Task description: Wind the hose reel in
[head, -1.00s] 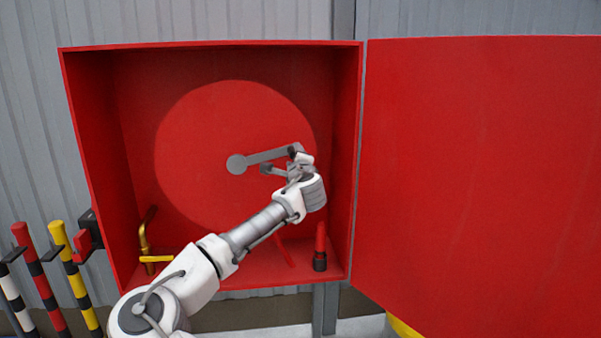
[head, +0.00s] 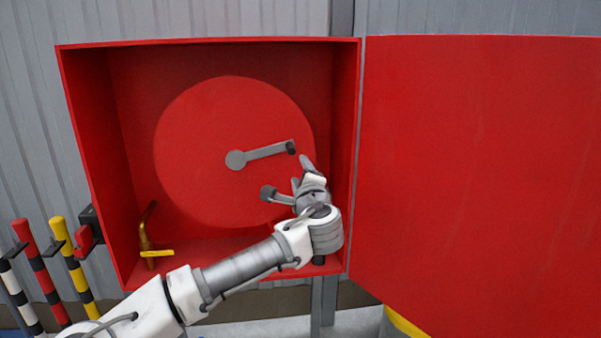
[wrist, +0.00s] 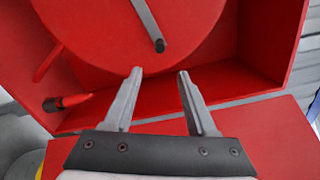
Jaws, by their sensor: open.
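The hose reel (head: 210,125) is a large red disc inside the open red cabinet. Its grey crank arm (head: 265,152) runs from the hub to the right and slightly up, ending in a dark knob (head: 291,147). The crank (wrist: 147,18) and knob (wrist: 160,46) also show in the wrist view, beyond my fingertips. My gripper (head: 290,175) is open and empty, apart from the knob and below it in the head view. In the wrist view my gripper (wrist: 159,73) has its two fingers spread, with the knob ahead between their lines.
The cabinet door (head: 480,170) stands wide open at the right. A brass valve with a yellow lever (head: 157,253) is at the cabinet's lower left. A red hose nozzle with a black end (wrist: 68,102) shows in the wrist view. Striped posts (head: 75,268) stand left outside.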

